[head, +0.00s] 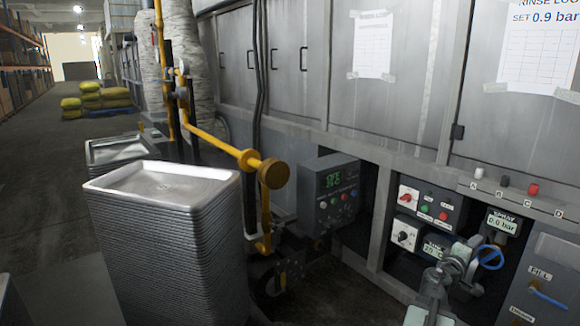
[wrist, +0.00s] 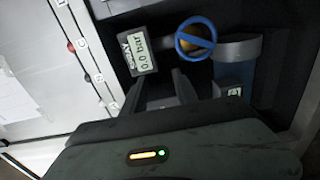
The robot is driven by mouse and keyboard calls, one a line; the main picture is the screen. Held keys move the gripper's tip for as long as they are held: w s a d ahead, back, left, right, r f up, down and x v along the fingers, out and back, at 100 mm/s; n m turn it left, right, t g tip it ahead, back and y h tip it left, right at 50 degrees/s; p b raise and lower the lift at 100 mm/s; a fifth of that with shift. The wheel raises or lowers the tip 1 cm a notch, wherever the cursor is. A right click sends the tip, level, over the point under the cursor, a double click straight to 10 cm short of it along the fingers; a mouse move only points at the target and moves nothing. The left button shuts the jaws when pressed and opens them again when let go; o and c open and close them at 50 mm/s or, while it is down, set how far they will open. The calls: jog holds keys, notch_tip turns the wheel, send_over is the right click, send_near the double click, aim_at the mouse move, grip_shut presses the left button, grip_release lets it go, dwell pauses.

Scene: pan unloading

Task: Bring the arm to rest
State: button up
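My gripper (head: 468,262) is at the lower right of the head view, in front of the control recess of a grey machine. In the wrist view its two dark fingers (wrist: 166,88) stand apart with nothing seen between them. A blue valve handwheel (head: 490,257) is just right of the gripper in the head view; the wheel also shows beyond the fingers in the wrist view (wrist: 196,37). I cannot tell whether the fingers touch anything. The spray gauge (head: 503,222) reads 0.0 bar and also shows in the wrist view (wrist: 140,54).
Switch boxes (head: 430,207) and a control box with a green display (head: 330,192) are left of the gripper. A tall stack of metal trays (head: 165,250) stands at the left, beside a yellow pipe (head: 215,140). Yellow sacks (head: 100,97) lie far back; the aisle floor is clear.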

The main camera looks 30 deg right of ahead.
jog(key=w+a+r+n+t+y+p, duration=0.1)
jog(key=w+a+r+t+p, duration=0.15)
jog(key=w+a, duration=0.8)
jog(key=w+a+r+n+t+y+p, duration=0.1)
jog(key=w+a+t+y+p, duration=0.15)
jog(key=w+a, duration=0.85)
jog(key=w+a+r+n+t+y+p, duration=0.15)
jog(key=w+a+t+p, duration=0.35)
jog(key=w, duration=1)
jog(key=w+a+f+m+g+y+p, duration=0.1)
jog(key=w+a+f+y, duration=0.1)
jog(key=a, duration=0.6)
jog(key=w+a+f+m+g+y+p, duration=0.1)
jog(key=a+f+g, duration=0.1)
jog(key=a, duration=0.7)
jog(key=w+a+f+m+g+y+p, duration=0.1)
jog(key=w+a+f+y+p, duration=0.1)
jog(key=a, duration=0.6)
jog(key=s+a+f+g+y, duration=0.3)
jog(key=s+a+f+y, duration=0.15)
jog(key=a, duration=0.45)
jog(key=s+a+f+g+y, duration=0.35)
jog(key=s+a, duration=0.25)
jog(key=a, duration=0.4)
notch_tip(320, 180, up, 38)
jog(key=s+a+p, duration=0.1)
jog(key=s+p, duration=0.1)
jog(key=p, duration=3.6)
jog(key=shift+f+m, duration=0.15)
jog(key=shift+m, duration=0.3)
